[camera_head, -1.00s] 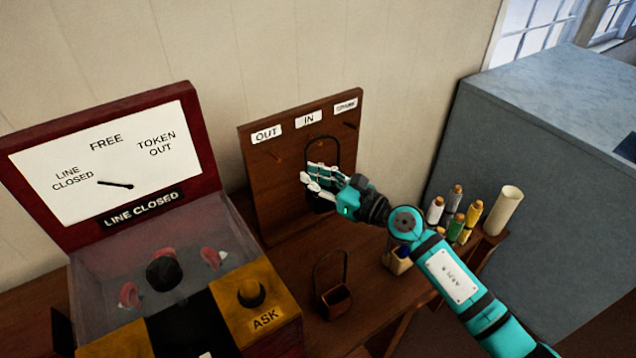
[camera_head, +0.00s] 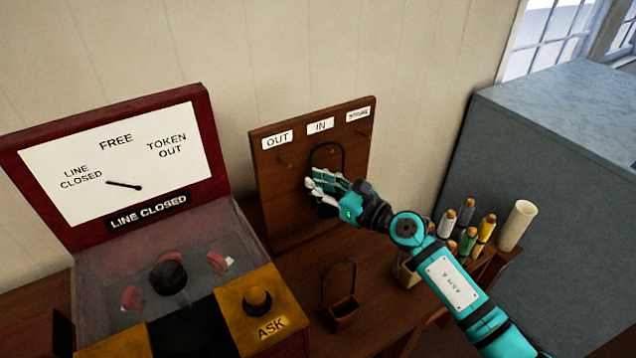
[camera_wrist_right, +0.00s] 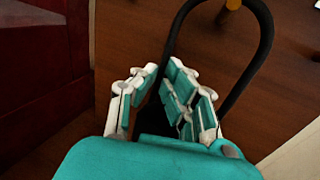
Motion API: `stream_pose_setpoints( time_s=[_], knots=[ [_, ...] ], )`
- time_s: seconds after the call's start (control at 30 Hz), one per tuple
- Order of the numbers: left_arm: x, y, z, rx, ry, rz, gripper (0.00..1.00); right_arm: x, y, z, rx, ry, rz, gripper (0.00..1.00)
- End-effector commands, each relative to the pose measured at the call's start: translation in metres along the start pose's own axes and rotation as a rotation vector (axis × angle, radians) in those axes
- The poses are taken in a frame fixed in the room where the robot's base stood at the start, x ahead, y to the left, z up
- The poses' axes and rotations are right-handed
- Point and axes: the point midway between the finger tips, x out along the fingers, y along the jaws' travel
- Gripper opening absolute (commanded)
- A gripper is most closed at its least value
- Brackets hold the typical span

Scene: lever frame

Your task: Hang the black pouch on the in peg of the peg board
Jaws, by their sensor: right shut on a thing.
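The black pouch (camera_head: 325,210) is in my right gripper (camera_head: 318,187) in front of the peg board (camera_head: 276,215). The fingers cover much of its body. Its tall black loop handle stands up beneath the IN label (camera_head: 320,126). In the right wrist view my right gripper (camera_wrist_right: 158,78) is shut on the pouch, and the black handle (camera_wrist_right: 266,42) arches up past a wooden peg (camera_wrist_right: 232,5) at the top edge. I cannot tell whether the handle is around that peg or only in front of it. My left gripper is not in view.
A brown pouch (camera_head: 342,313) with an upright handle stands on the table below the board. The red-framed signal box (camera_head: 205,125) is at the left. Several bottles (camera_head: 468,240) and a cream cylinder (camera_head: 516,226) stand at the right, beside a grey block (camera_head: 560,160).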

Motion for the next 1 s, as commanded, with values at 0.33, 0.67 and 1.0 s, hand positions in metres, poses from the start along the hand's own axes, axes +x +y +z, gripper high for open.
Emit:
stream_pose_setpoints(
  time_s=[0.33,0.67,1.0],
  knots=[
    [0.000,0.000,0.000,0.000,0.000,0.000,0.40,0.000,0.000,0.001,-0.001,-0.002,0.000,0.22],
    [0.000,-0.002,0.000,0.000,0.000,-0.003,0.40,-0.001,0.000,-0.001,0.001,0.002,0.000,0.34],
    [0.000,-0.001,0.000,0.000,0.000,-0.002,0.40,-0.044,0.000,-0.002,0.000,0.002,-0.001,0.34]
  ],
)
